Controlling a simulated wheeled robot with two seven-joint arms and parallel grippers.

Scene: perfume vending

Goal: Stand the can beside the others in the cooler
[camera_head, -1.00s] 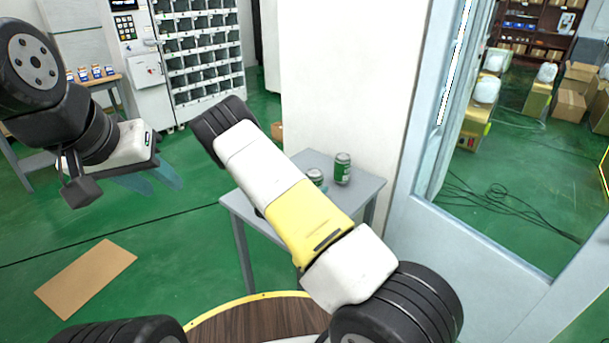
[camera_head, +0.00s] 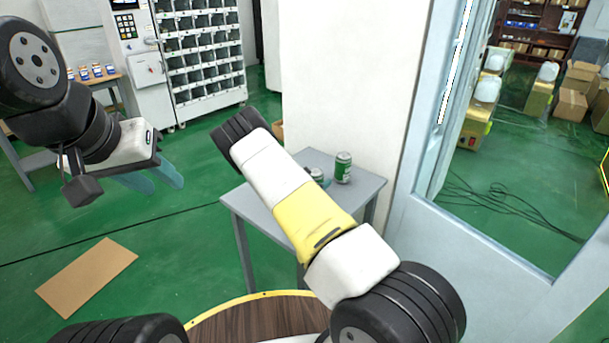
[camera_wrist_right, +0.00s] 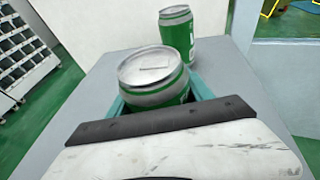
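A green can with a silver top (camera_wrist_right: 153,75) is between the teal fingers of my right gripper (camera_wrist_right: 160,100) in the right wrist view. The fingers are at its two sides; whether they press on it is not clear. In the head view, my right arm partly hides this can (camera_head: 316,174). A second green can (camera_head: 343,167) stands upright on the small grey table (camera_head: 362,188), close to the first; it also shows in the right wrist view (camera_wrist_right: 177,35). My left gripper (camera_head: 158,180) is open and empty, at the left, away from the table. No cooler is recognisable.
A white pillar (camera_head: 345,80) rises behind the table. A window frame (camera_head: 470,235) stands at the right. A vending machine (camera_head: 205,60) and a wooden table (camera_head: 105,80) are at the back left. Cardboard (camera_head: 87,275) lies on the open green floor.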

